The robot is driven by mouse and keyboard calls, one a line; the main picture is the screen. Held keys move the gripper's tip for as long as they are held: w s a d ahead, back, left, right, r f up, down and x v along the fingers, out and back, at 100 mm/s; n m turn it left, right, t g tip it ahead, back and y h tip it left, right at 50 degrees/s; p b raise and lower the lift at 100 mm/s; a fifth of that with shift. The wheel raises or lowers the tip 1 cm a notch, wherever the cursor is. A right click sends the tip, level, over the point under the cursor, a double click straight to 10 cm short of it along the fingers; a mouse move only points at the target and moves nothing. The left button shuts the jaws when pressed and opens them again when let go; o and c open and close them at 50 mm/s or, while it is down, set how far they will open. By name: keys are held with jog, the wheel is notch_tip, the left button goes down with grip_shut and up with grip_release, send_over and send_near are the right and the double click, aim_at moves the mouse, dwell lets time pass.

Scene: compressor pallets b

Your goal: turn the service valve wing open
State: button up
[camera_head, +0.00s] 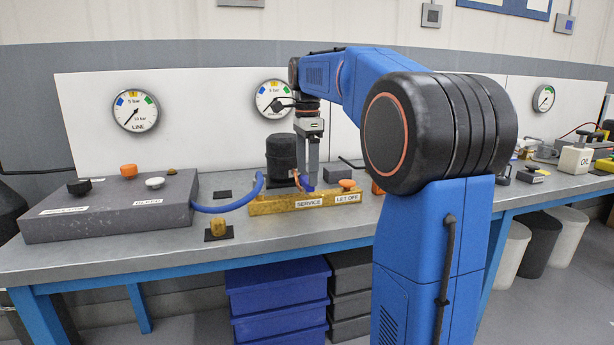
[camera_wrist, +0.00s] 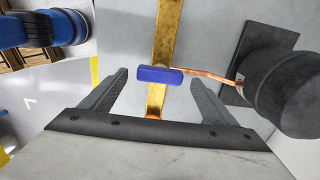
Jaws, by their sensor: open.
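The service valve wing (camera_wrist: 160,75) is a blue bar lying crosswise on the brass manifold (camera_wrist: 166,28) in the wrist view. In the head view only a bit of the blue wing (camera_head: 307,188) shows by the fingertips, above the SERVICE label (camera_head: 309,203). My gripper (camera_head: 308,178) points down over the brass manifold (camera_head: 262,208). In the wrist view my gripper (camera_wrist: 158,78) is open, with one finger on each side of the wing and a gap at both ends. I cannot tell how far down the fingers reach.
A black compressor (camera_head: 281,155) stands close behind the manifold, joined by a copper pipe (camera_wrist: 205,75). The orange LET OFF knob (camera_head: 347,184) is to the right. A blue hose (camera_head: 228,206) runs left to a grey panel box (camera_head: 110,207). The bench front is mostly clear.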

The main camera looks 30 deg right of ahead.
jog(key=shift+f, duration=1.05)
jog(key=c, duration=1.1)
jog(key=shift+o, duration=0.2)
